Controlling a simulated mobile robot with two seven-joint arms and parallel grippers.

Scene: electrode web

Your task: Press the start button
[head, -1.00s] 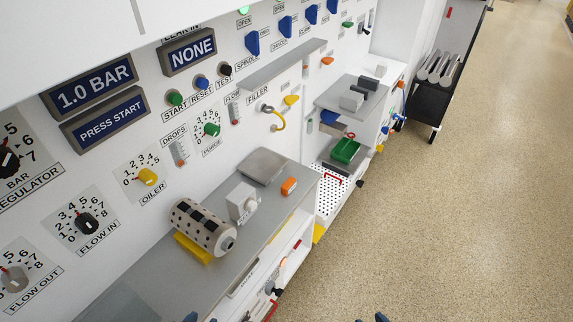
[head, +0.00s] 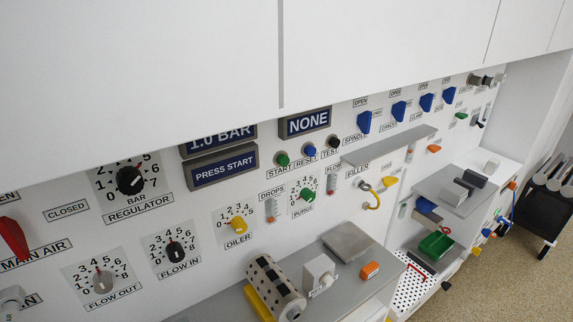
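The green start button (head: 282,160) is on the white wall panel in the head view, above its START label. It sits left of the blue reset button (head: 309,151) and the black test button (head: 333,142). A dark display (head: 222,167) to its left reads PRESS START. Nothing covers the start button. Neither of my grippers shows in the head view.
A grey shelf (head: 390,145) juts out right of the buttons. Below, a grey ledge (head: 225,308) carries a perforated cylinder (head: 275,287), a white block (head: 319,273) and an orange block (head: 370,270). White cabinets (head: 140,70) overhang the panel. Floor is clear at lower right.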

